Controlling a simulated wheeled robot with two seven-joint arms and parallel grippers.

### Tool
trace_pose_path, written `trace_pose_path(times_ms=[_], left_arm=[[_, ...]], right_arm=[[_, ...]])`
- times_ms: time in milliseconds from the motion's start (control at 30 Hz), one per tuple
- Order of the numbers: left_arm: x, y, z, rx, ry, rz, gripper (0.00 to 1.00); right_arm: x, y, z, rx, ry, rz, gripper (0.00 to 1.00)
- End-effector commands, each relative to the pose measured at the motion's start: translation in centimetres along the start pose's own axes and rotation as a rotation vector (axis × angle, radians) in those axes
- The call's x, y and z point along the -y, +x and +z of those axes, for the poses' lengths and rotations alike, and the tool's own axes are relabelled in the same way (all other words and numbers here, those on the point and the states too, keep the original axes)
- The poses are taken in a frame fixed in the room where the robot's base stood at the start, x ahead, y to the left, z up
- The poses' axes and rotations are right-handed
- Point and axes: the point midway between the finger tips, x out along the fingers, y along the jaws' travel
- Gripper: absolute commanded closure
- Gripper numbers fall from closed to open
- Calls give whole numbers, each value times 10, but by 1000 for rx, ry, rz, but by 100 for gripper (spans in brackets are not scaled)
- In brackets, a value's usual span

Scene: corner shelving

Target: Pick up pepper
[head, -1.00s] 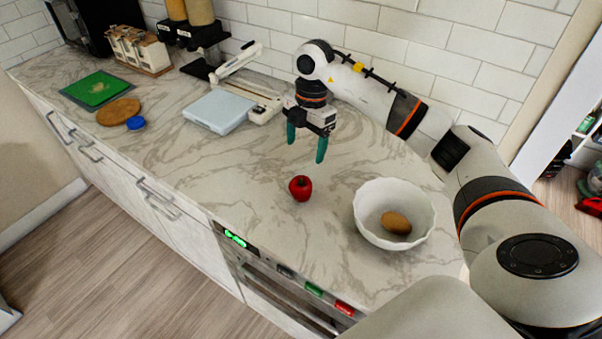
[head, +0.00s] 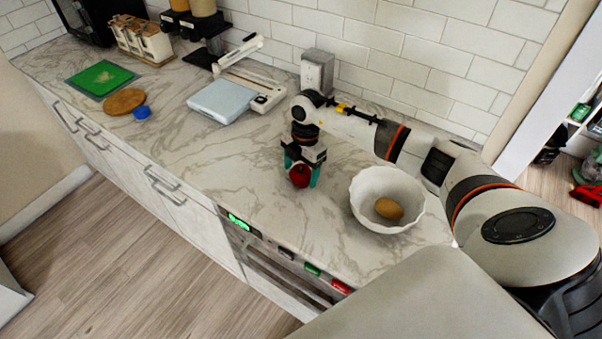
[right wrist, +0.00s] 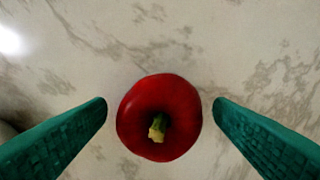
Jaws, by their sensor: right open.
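A red pepper (head: 299,176) with a short green stem sits on the marble counter, left of the white bowl. My right gripper (head: 301,179) is down at the pepper, its teal fingers open on either side of it. In the right wrist view the pepper (right wrist: 159,117) lies between the two fingertips (right wrist: 160,108), with a small gap on each side and its stem facing the camera. My left gripper is not in view.
A white scalloped bowl (head: 368,215) holding a brown egg-shaped item (head: 388,208) stands right of the pepper. A pale blue board (head: 222,101), a wooden disc (head: 124,101) and a green board (head: 100,77) lie farther left. The counter left of the pepper is clear.

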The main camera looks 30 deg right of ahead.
Motion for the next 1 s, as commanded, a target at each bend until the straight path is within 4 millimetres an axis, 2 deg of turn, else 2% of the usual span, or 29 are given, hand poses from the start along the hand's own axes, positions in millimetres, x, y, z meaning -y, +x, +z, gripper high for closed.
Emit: trace_pose_path(times_ms=[67,100,300,400,767,867,1000], left_arm=[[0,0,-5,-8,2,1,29],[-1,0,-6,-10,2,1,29],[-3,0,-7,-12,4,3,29],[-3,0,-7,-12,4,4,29],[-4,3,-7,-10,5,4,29],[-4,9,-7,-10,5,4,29],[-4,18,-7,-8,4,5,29]], right_arm=[[0,0,0,0,0,0,24],[0,0,0,0,0,0,27],[0,0,0,0,0,0,60],[0,0,0,0,0,0,72],[1,-6,0,0,0,-2,72],[1,-19,2,-1,-2,-4,72],[1,-47,5,-2,-3,-5,72]])
